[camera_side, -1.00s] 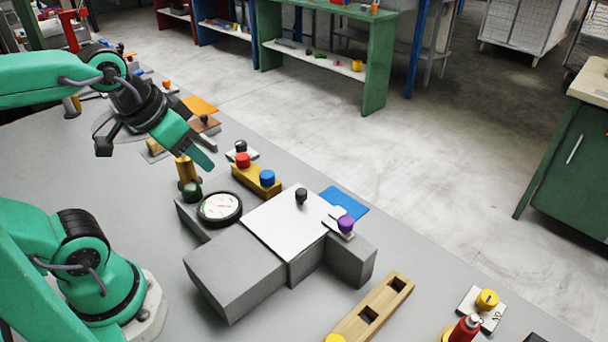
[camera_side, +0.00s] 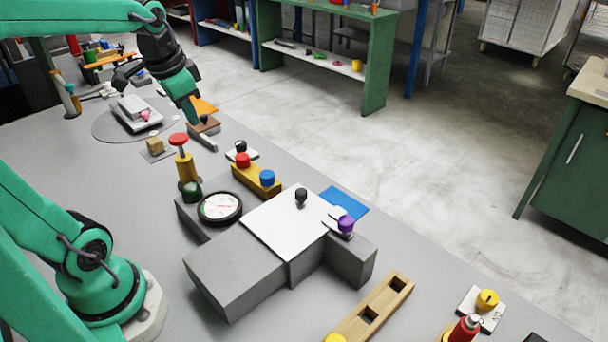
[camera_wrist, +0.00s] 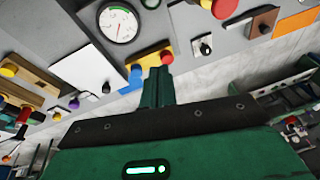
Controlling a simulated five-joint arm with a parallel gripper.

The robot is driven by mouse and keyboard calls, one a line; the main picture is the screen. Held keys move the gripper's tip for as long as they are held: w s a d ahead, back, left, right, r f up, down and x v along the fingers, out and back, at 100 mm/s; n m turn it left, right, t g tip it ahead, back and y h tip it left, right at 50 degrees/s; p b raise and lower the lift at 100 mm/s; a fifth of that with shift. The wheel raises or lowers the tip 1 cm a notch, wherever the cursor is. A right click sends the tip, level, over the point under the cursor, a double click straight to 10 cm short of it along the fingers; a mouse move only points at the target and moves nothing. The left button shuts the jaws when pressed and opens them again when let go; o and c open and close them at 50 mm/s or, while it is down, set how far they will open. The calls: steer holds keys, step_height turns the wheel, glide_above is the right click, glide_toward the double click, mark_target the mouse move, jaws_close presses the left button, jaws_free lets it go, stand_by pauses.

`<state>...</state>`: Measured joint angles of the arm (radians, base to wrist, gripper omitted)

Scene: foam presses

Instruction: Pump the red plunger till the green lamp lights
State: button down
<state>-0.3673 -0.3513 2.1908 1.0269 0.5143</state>
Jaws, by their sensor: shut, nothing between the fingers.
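The red plunger (camera_side: 178,139) stands up on its brass cylinder (camera_side: 187,168) in the side view. Its red head also shows at the top edge of the wrist view (camera_wrist: 225,8). A dark green dome lamp (camera_side: 192,192) sits at the foot of the cylinder and looks unlit. It is partly cut off in the wrist view (camera_wrist: 150,3). My gripper (camera_side: 194,119) is shut and empty, apart from the plunger and above and behind it in the side view. Its closed fingers show in the wrist view (camera_wrist: 156,71).
A yellow base with a red and a blue button (camera_side: 267,178) lies right of the plunger. Black-knobbed plates (camera_side: 241,147) stand behind.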

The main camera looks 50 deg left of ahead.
mark_target(174, 137)
steer(key=a+f+m+g, duration=0.1)
steer(key=a+f+g, duration=0.1)
steer(key=a, duration=1.3)
steer(key=shift+w+a+f+m+g+h, duration=0.3)
steer(key=shift+a+f+m+h, duration=0.1)
steer(key=shift+f, duration=0.15)
steer(key=shift+w+d+f, duration=0.1)
steer(key=shift+w+f, duration=0.05)
steer(key=shift+f, duration=1.6)
steer(key=shift+w+d+f, duration=0.1)
steer(key=shift+f, duration=1.6)
steer(key=shift+f, duration=0.15)
